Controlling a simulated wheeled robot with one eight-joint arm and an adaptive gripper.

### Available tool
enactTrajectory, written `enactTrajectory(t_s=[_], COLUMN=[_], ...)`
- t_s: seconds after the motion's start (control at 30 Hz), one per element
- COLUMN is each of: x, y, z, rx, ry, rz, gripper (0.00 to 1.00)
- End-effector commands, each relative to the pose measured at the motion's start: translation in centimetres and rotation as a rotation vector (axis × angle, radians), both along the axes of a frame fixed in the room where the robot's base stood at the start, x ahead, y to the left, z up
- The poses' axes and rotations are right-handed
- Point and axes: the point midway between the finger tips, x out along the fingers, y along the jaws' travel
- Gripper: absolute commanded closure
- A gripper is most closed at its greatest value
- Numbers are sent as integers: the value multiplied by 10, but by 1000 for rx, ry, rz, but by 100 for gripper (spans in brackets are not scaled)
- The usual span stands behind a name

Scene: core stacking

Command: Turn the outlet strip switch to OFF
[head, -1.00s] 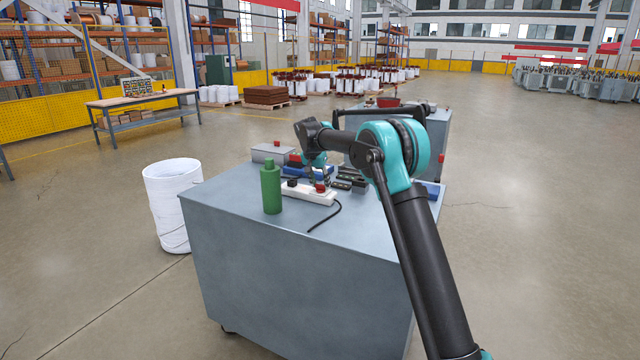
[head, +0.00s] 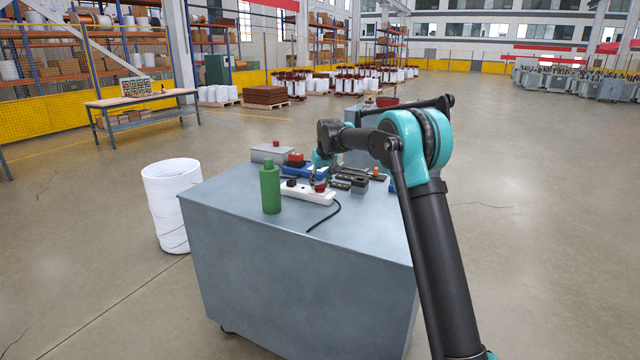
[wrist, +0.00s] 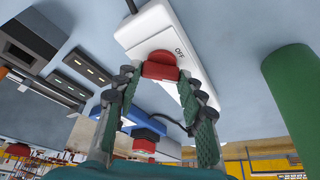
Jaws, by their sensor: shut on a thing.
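The white outlet strip (head: 293,190) lies on the grey cart top, with a black cord at its right end. It also shows in the wrist view (wrist: 148,28). Its red switch (wrist: 160,66) sits beside the printed word OFF; in the head view the switch (head: 320,187) is at the strip's right part. My gripper (wrist: 160,76) has one finger at each side of the red switch and is shut on it. In the head view my gripper (head: 316,179) is small and partly blends with things behind it. The switch's exact angle is hard to tell.
A green bottle (head: 270,188) stands left of the strip; it is at the right in the wrist view (wrist: 296,95). Behind are a grey box (head: 270,153), a blue item with a red button (head: 295,157) and dark blocks (head: 359,185). The cart's front top (head: 245,215) is clear.

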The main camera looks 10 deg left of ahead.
Motion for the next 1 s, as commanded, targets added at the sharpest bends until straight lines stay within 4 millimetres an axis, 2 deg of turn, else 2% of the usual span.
enactTrajectory(t_s=[0.6, 1.0], x=[3, 3], y=[-3, -3], z=[0, 0], rx=[0, -1], ry=[1, 1], rz=[554, 752], gripper=[90, 90])
